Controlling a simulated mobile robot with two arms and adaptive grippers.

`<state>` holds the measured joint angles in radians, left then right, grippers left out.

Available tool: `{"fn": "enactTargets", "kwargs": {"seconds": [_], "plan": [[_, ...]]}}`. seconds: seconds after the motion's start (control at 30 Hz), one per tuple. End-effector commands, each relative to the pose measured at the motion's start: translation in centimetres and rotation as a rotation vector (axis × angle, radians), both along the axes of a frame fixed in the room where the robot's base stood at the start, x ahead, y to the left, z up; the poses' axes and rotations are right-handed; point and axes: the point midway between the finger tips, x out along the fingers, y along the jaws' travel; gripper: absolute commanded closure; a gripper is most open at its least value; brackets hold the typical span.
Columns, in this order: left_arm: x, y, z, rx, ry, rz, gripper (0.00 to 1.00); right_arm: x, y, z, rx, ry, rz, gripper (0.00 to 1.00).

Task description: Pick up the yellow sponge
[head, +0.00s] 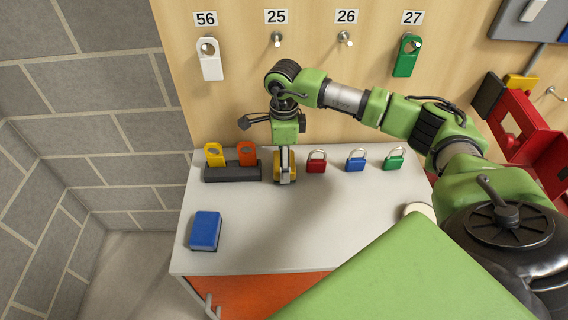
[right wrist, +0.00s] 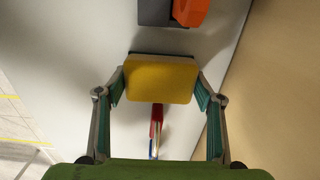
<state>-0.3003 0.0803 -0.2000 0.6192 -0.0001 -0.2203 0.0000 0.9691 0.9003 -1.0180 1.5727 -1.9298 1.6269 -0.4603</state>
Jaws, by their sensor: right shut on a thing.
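The yellow sponge (head: 277,173) is at the back of the grey cabinet top, between the dark tag holder and the red padlock. My right gripper (head: 285,181) reaches down from above and is shut on it. In the right wrist view the sponge (right wrist: 160,80) sits between the two fingers of the right gripper (right wrist: 160,92), with a finger at each side. I cannot tell whether the sponge touches the cabinet top or is just above it. My left gripper is not in view.
A dark holder (head: 232,173) with yellow and orange tags stands left of the sponge. Red (head: 316,167), blue (head: 355,164) and green (head: 393,162) padlocks stand to its right. A blue block (head: 205,230) lies at front left. The wooden panel (head: 240,75) rises behind.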

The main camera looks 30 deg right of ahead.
Motion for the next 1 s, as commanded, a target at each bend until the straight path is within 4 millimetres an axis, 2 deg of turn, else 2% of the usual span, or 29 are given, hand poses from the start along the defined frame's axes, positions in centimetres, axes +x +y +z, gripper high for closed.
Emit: {"fn": "enactTargets", "kwargs": {"seconds": [0.17, 0.27, 0.43, 0.7, 0.8, 1.0], "plan": [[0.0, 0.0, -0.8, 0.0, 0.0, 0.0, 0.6, 0.1, 0.0, 2.4, -0.001, -0.006, 0.001, 0.53], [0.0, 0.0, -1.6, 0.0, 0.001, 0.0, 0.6, -1.4, 0.5, 4.0, -0.001, -0.006, 0.004, 0.53], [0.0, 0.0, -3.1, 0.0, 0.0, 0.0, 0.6, -4.7, 1.8, 8.1, -0.002, -0.008, 0.006, 0.53], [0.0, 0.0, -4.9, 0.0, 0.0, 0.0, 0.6, -10.3, 4.0, 10.8, -0.002, -0.005, 0.004, 0.53], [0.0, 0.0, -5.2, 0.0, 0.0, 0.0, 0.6, -11.7, 4.6, 11.5, -0.001, -0.004, 0.004, 0.53], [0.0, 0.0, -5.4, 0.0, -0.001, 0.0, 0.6, -12.9, 5.0, 12.2, -0.001, -0.002, 0.0, 0.53]]}}
